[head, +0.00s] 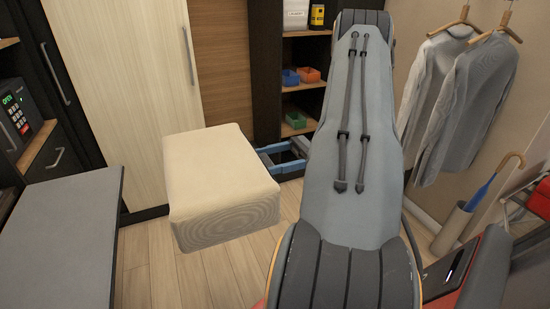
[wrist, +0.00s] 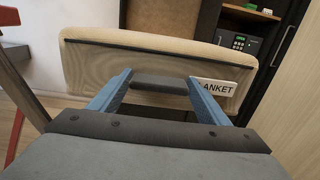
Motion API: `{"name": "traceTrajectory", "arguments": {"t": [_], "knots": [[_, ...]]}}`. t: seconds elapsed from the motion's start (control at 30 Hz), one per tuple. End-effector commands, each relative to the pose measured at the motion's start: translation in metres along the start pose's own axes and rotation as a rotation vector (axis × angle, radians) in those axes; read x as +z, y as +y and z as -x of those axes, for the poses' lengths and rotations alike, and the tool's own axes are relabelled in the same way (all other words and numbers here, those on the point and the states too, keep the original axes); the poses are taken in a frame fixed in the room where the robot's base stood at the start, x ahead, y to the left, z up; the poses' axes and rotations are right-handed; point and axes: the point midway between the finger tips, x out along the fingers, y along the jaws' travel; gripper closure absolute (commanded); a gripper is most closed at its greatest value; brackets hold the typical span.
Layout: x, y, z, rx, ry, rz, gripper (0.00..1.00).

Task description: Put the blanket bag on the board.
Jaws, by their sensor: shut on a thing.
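The blanket bag (head: 220,172) is a cream, box-shaped bag with a mesh side, held in the air above the wood floor. In the wrist view the bag (wrist: 95,65) shows a dark seam, a dark handle and a white label reading "LANKET", its first letter hidden by a finger. My gripper (wrist: 160,82) has blue fingers shut on the handle at the bag's side. In the head view the gripper (head: 283,158) is at the bag's right. A flat grey surface, likely the board (head: 62,235), lies at the left, bare and apart from the bag.
A cream wardrobe door (head: 120,80) stands behind the bag. A dark safe (head: 25,112) with a lit keypad is at the far left. Shelves with small bins (head: 300,75) are at the back. Shirts (head: 468,95) and an umbrella stand (head: 453,225) are at the right.

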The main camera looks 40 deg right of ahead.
Motion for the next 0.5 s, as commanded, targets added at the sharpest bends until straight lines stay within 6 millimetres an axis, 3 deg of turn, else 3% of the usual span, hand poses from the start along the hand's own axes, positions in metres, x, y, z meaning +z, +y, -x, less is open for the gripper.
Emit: {"name": "traceTrajectory", "arguments": {"t": [0.5], "knots": [[0.000,0.000,-0.035,0.001,-0.002,0.000,0.78]]}}
